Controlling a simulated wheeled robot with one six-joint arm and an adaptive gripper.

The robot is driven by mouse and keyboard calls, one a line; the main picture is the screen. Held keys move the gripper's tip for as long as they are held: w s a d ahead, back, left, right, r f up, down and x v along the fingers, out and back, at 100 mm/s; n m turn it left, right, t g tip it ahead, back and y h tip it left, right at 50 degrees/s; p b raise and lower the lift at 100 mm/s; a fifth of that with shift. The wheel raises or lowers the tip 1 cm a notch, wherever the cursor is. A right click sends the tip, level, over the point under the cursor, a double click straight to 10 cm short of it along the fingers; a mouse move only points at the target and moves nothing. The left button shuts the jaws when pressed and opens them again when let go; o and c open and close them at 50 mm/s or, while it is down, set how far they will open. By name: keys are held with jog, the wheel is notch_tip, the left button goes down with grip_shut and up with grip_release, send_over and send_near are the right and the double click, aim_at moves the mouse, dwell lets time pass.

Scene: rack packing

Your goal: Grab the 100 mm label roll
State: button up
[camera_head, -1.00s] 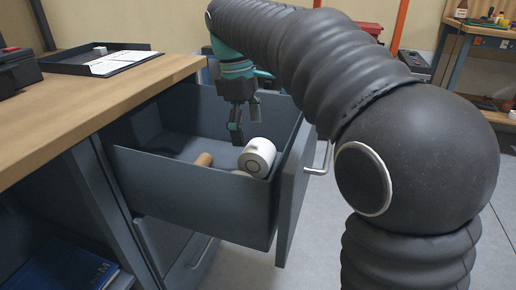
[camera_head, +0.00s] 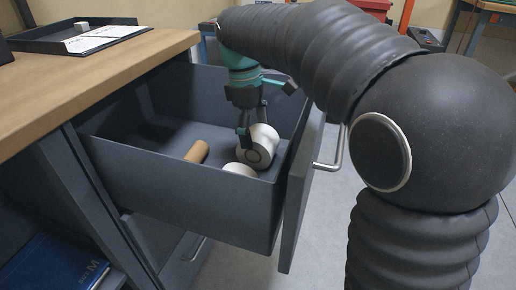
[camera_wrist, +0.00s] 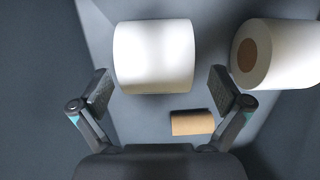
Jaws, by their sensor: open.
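In the wrist view, a wide white roll (camera_wrist: 154,56) lies just ahead of and between my open fingertips, with a gap on each side. A second white roll (camera_wrist: 285,55), its brown core showing, lies beside the right finger. No size marking is readable, so I cannot tell which is the 100 mm roll. In the head view, my gripper (camera_head: 252,130) is down inside the open drawer, at a white roll (camera_head: 262,155) that it partly covers. My gripper (camera_wrist: 161,90) holds nothing.
A small brown cylinder (camera_head: 197,152) lies in the drawer; it also shows in the wrist view (camera_wrist: 193,122). The drawer walls (camera_head: 180,190) enclose the rolls closely. A wooden worktop (camera_head: 90,85) with a dark tray (camera_head: 60,42) stands at left.

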jog(key=shift+d+f+b, duration=0.2)
jog(key=shift+f, duration=0.7)
jog(key=shift+d+f+b, duration=0.15)
jog(key=shift+f+b, duration=0.1)
jog(key=shift+f, duration=0.6)
jog(key=shift+d+f+b, duration=0.2)
jog(key=shift+f, duration=0.7)
jog(key=c, duration=1.4)
